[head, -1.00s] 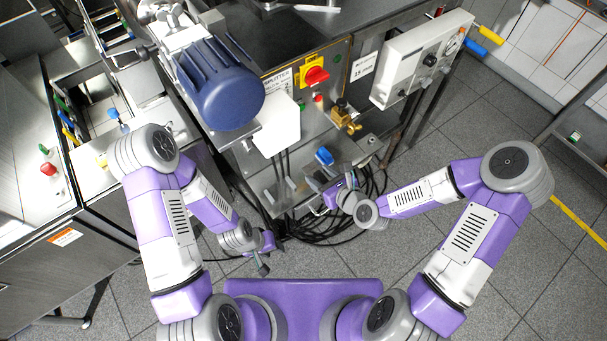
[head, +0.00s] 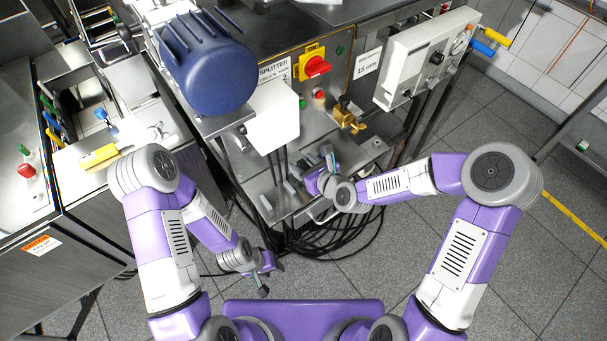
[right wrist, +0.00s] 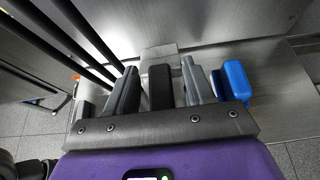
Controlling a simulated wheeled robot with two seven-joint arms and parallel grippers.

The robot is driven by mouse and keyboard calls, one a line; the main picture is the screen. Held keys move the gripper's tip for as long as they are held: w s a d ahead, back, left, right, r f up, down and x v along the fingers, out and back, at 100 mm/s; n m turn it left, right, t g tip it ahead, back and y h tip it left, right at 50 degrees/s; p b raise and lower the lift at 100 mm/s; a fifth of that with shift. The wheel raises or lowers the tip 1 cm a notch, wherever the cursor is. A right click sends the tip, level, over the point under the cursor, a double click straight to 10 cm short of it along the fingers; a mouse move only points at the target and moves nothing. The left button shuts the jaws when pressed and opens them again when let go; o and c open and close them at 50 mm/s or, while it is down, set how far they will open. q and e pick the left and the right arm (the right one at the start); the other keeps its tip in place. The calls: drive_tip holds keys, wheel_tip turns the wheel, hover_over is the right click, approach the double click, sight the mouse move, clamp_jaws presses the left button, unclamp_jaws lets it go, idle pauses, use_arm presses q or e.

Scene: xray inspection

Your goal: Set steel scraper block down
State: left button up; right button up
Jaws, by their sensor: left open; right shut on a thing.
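My right gripper (head: 326,160) is over the steel shelf under the machine. The right wrist view shows its two grey fingers (right wrist: 159,70) closed on the steel scraper block (right wrist: 159,53). The block's light grey end shows beyond the fingertips, with a dark part between the fingers. I cannot tell whether the block touches the shelf. A blue object (right wrist: 235,80) is just right of the fingers in that view. In the head view the block is mostly hidden by the gripper. My left gripper (head: 267,278) is open and empty, low in front of the machine.
The steel shelf (head: 365,152) has free room to the right of my right gripper. A brass valve (head: 346,117) and a red switch (head: 317,66) are above it. Black cables (head: 335,240) hang below. A blue motor (head: 210,75) stands upper left.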

wheel_tip(320, 180, down, 4)
drive_tip(key=b, duration=0.2)
drive_tip(key=shift+r+b, duration=0.2)
drive_tip(key=shift+b, duration=0.15)
drive_tip(key=shift+w+a+f, duration=0.15)
drive_tip(key=shift+a+f, duration=0.05)
drive_tip(key=shift+r, duration=0.1)
drive_tip(key=shift+f, duration=0.2)
drive_tip(key=o, duration=1.1)
drive_tip(key=shift+r, duration=0.1)
